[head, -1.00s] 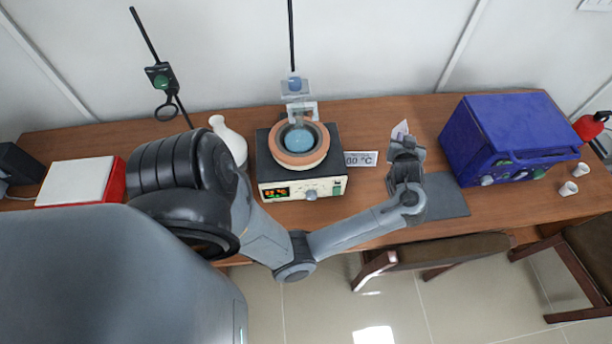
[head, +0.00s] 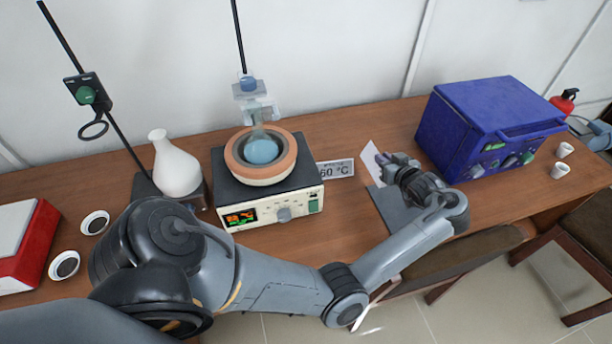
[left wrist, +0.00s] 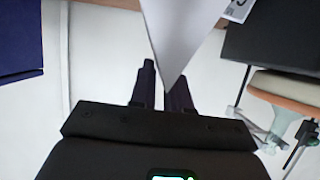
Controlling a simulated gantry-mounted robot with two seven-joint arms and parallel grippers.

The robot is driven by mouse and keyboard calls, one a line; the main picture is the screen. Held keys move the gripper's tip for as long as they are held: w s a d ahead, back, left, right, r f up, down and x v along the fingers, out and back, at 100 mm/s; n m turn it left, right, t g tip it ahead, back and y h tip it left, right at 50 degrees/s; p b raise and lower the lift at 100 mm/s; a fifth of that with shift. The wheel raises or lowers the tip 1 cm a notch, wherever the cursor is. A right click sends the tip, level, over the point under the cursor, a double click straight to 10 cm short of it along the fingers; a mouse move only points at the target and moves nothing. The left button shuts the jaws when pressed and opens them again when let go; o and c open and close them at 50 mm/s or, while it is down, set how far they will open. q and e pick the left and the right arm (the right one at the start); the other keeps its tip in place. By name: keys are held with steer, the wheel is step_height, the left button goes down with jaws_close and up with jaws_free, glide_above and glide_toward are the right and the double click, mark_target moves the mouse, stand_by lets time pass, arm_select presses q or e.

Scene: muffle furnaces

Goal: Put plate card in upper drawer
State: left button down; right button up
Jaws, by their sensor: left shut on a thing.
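A white card (head: 373,153) is held in my left gripper (head: 384,160), above the table between the temperature sign and the blue furnace. The jaws are shut on the card. In the left wrist view the white card (left wrist: 184,30) tapers to a corner between the dark fingers of my left gripper (left wrist: 163,88). No drawer can be made out in either view. My right gripper does not show.
A heating unit (head: 270,204) with a round-bottom flask stands left of the temperature sign (head: 335,169). The blue furnace (head: 487,115) stands to the right, with two small white cups (head: 562,160) beside it. A grey mat (head: 390,205) lies below the gripper. Chairs stand in front.

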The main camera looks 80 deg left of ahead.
arm_select(q)
steer(key=shift+w+a+f+b, duration=0.2)
steer(key=shift+a+f+b, duration=1.2)
steer(key=shift+a+f, duration=1.45)
steer(key=shift+w+a+f+b, duration=0.2)
steer(key=shift+a+f+b, duration=1.2)
steer(key=shift+a+f, duration=1.4)
steer(key=shift+a, duration=0.15)
steer(key=c, duration=1.1)
jaws_free()
steer(key=shift+r, duration=0.15)
